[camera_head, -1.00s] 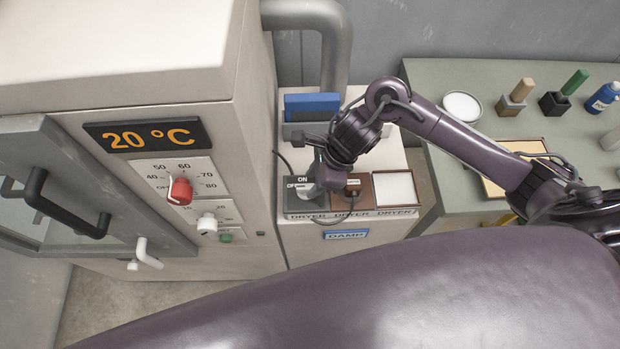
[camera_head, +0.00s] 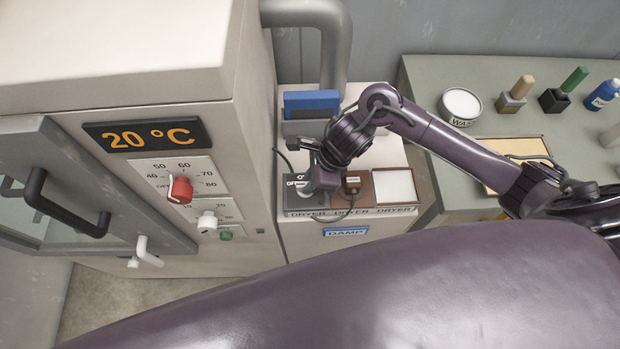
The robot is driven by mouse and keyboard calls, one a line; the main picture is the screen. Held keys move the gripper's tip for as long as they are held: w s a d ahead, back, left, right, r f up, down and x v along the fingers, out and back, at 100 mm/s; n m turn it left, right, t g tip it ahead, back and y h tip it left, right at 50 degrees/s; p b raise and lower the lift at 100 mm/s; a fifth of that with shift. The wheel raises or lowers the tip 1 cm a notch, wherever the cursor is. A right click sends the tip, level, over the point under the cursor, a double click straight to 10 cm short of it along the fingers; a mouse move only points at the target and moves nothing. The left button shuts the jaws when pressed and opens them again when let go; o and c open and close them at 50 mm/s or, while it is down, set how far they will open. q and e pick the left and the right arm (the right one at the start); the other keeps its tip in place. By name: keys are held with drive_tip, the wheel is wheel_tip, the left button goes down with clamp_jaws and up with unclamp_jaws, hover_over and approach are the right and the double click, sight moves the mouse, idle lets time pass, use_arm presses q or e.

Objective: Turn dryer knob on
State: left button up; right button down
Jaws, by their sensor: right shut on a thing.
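The dryer unit (camera_head: 297,240) is a pale cabinet beside the oven, with "DRYER" labels along its front edge. On its top left is a dark switch plate (camera_head: 295,200) with ON/OFF lettering, now partly covered. My right gripper (camera_head: 308,188) points down over this plate and is shut on the dryer knob, which is mostly hidden by the fingers. The knob's pointer direction cannot be told. My left gripper is not in view.
An oven with a 20 °C display (camera_head: 150,135), red knob (camera_head: 180,190) and white knob (camera_head: 207,222) stands close on the left. A brown socket block (camera_head: 352,184) and white pad (camera_head: 394,187) sit right of the gripper. A blue box (camera_head: 312,104) stands behind.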

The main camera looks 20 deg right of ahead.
drive_tip(key=shift+m, duration=0.3)
drive_tip(key=shift+f+m+t+b, duration=0.1)
drive_tip(key=shift+m+t+b, duration=0.2)
drive_tip(key=shift+m+b, duration=0.25)
drive_tip(key=shift+s+m+t+b, duration=0.1)
drive_tip(key=shift+m+t+b, duration=0.3)
drive_tip(key=shift+m, duration=0.45)
drive_tip(key=m+h, duration=0.1)
drive_tip(key=m, duration=0.1)
drive_tip(key=shift+s+a+m+t, duration=0.1)
drive_tip(key=shift+m+t, duration=0.2)
drive_tip(key=shift+t, duration=0.1)
drive_tip(key=m, duration=0.2)
drive_tip(key=shift+s+a+r+m+t+h, duration=0.1)
drive_tip(key=shift+a+r+m+t+h, duration=0.05)
drive_tip(key=shift+r+m+t+h, duration=0.2)
drive_tip(key=shift+a+f+m+h+p, duration=0.15)
drive_tip(key=shift+m+h+p, duration=0.6)
drive_tip(key=shift+m, duration=0.8)
drive_tip(key=c, duration=1.4)
unclamp_jaws()
